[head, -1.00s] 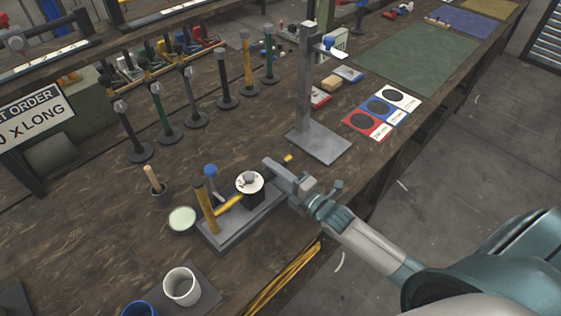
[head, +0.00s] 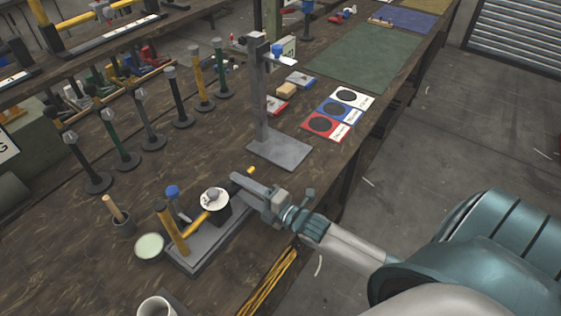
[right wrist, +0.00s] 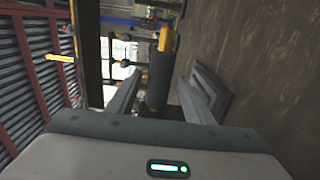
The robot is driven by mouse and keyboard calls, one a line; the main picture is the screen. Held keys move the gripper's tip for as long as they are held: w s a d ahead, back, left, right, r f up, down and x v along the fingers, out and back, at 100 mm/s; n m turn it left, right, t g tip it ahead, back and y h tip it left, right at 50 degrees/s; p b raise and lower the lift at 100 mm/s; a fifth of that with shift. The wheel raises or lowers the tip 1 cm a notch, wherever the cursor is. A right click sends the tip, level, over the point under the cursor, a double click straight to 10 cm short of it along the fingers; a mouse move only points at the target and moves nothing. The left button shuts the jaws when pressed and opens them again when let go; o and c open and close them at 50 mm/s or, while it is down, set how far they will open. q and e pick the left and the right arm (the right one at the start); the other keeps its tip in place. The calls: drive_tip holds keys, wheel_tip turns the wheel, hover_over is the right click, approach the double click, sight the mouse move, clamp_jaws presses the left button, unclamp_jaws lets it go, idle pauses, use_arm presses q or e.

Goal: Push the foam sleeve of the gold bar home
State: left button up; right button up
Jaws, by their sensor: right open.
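The gold bar (head: 197,221) lies across a grey fixture (head: 197,262) near the table's front edge. It passes by a black block topped with a white disc (head: 214,199). A dark foam sleeve (right wrist: 160,82) covers part of the bar, and a gold end shows beyond it in the right wrist view. My left gripper is out of view.
A grey stand (head: 281,153) with a tall post rises just behind my right gripper. Several upright bars on round bases (head: 151,140) stand in a row at left. A pale round dish (head: 149,247) and white cup (head: 157,306) are near the fixture. Coloured cards (head: 338,113) lie behind right.

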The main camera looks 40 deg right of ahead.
drive_tip(key=b+v, duration=0.2)
drive_tip(key=v, duration=0.9)
drive_tip(key=shift+f+b, duration=0.15)
drive_tip(key=shift+b, duration=0.2)
drive_tip(key=b+v, duration=0.1)
drive_tip(key=v, duration=0.2)
drive_tip(key=shift+s+d, duration=0.15)
drive_tip(key=shift+s, duration=0.25)
drive_tip(key=shift+s+d, duration=0.1)
drive_tip(key=shift+s, duration=0.2)
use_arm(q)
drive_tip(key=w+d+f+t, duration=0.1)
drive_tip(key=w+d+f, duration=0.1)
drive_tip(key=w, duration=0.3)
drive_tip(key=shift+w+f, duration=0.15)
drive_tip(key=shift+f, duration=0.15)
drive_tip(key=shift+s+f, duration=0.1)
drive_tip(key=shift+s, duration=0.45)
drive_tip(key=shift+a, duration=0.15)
use_arm(e)
drive_tip(key=shift+r, duration=0.25)
